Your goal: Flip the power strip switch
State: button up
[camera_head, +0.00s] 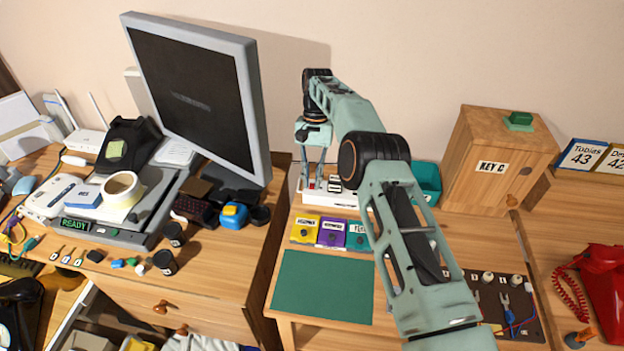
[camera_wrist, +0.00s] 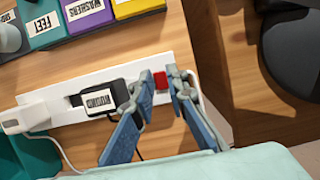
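The white power strip (camera_wrist: 62,111) lies along the back of the desk in the wrist view. A black plug labelled WOUND (camera_wrist: 97,101) sits on it, and a white plug (camera_wrist: 25,118) is at its left end. The red switch (camera_wrist: 160,80) is at the strip's right end. My gripper (camera_wrist: 159,84) is open and empty, its two fingertips on either side of the red switch in the picture; I cannot tell whether they touch it. In the head view, my gripper (camera_head: 316,184) points down over the strip (camera_head: 324,198).
Yellow, purple and teal labelled bins (camera_head: 331,233) stand in front of the strip. A green mat (camera_head: 322,287) lies nearer. A wooden KEY C box (camera_head: 490,165) stands right, and a monitor (camera_head: 195,90) left. White cables run by the strip.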

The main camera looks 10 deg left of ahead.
aim_at(312, 185)
jog(key=shift+r, duration=0.1)
notch_tip(312, 185, up, 10)
jog(key=shift+f, duration=0.1)
dwell(0.6)
dwell(0.4)
